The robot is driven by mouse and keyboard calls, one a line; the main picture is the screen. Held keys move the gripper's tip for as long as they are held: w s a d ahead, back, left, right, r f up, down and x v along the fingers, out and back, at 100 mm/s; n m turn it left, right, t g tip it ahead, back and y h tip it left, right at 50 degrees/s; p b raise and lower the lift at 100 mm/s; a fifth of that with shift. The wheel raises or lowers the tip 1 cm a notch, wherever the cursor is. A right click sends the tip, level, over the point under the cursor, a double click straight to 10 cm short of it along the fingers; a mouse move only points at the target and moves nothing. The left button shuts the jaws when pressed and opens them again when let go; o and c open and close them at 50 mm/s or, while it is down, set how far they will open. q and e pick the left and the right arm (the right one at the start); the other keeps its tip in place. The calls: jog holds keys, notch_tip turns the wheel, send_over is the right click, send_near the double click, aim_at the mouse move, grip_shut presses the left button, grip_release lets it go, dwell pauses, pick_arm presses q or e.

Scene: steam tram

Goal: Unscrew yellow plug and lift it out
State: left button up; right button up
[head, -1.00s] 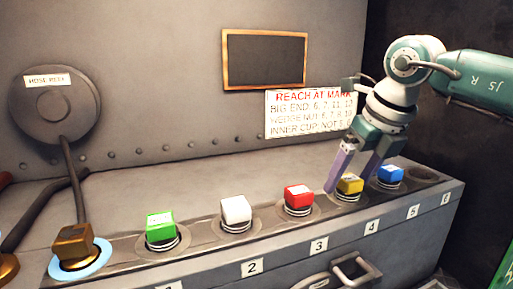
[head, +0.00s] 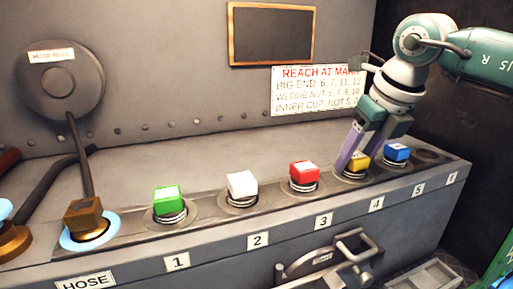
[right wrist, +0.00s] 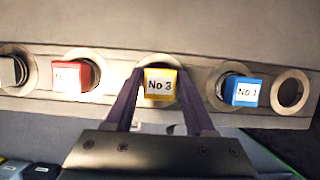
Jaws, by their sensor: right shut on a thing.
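The yellow plug (head: 360,160) is a small cube-topped plug seated in the row of round sockets on the grey ledge, behind label 4. In the right wrist view its label reads No 3 (right wrist: 159,85). My right gripper (head: 357,157) comes down from above and is shut on the yellow plug, one purple finger on each side. In the right wrist view the fingers (right wrist: 159,78) flank the cube. I cannot tell how far the plug is turned. My left gripper is not in view.
A blue plug (head: 397,152) and a red plug (head: 304,173) sit close on either side. White (head: 242,184) and green (head: 168,200) plugs stand further left. An empty socket (head: 428,156) is at the right end. A handle (head: 356,249) projects from the front.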

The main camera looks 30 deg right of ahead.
grip_shut()
jog(key=shift+d+f+n+y+b, duration=0.15)
jog(key=shift+n+y+b, duration=0.15)
jog(key=shift+n+b, duration=0.45)
jog(key=shift+n+y+b, duration=0.3)
jog(key=shift+n+b, duration=0.05)
jog(key=shift+n, duration=0.9)
